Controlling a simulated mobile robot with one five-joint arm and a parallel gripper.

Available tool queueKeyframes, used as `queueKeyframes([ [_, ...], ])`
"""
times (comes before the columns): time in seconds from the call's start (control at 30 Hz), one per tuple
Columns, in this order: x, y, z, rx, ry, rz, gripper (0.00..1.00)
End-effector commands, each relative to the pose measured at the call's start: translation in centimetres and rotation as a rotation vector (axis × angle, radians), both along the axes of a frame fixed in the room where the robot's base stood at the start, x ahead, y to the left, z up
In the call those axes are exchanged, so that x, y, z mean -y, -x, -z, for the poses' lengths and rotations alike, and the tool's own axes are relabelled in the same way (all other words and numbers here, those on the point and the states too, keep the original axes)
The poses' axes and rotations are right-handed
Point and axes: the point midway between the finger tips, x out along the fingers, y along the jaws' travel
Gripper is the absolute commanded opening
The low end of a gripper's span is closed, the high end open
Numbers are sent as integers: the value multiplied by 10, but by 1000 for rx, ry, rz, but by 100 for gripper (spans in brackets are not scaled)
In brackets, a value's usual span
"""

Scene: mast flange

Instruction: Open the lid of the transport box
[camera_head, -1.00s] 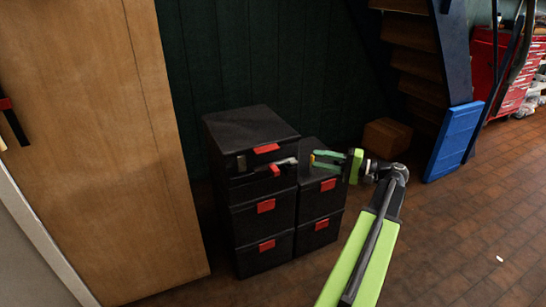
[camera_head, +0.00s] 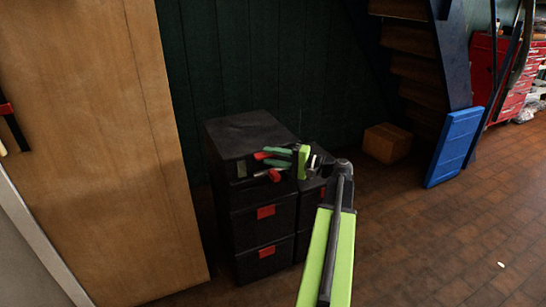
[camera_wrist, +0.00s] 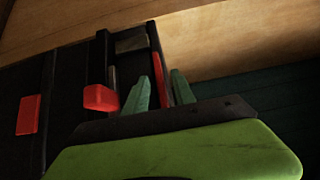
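The transport box (camera_head: 240,170) is the black top box of a stack, with a black lid (camera_head: 245,132). A dark gap with small things inside shows between lid and body. A red latch on the lid (camera_head: 262,156) and a red latch on the body (camera_head: 272,175) face forward. My gripper (camera_head: 272,157) is at the lid's latch. In the wrist view its two green fingers (camera_wrist: 160,92) stand apart, with the red lid latch (camera_wrist: 157,55) seen edge-on between them. The body latch (camera_wrist: 100,98) is left of the fingers. Contact cannot be told.
More black boxes with red latches (camera_head: 266,212) stand below and to the right (camera_head: 312,190). A wooden cabinet (camera_head: 105,150) is close on the left, a dark green wall behind. A cardboard box (camera_head: 387,142) and blue panel (camera_head: 455,147) stand right.

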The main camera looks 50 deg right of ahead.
Motion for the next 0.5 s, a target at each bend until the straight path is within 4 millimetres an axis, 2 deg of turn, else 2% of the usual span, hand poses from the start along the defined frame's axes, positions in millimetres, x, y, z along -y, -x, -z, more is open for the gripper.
queueKeyframes([
  [0.17,0,0,0,0,0,0,30],
  [0.4,0,0,0,0,0,0,0],
  [0.5,0,1,0,0,0,0,0],
])
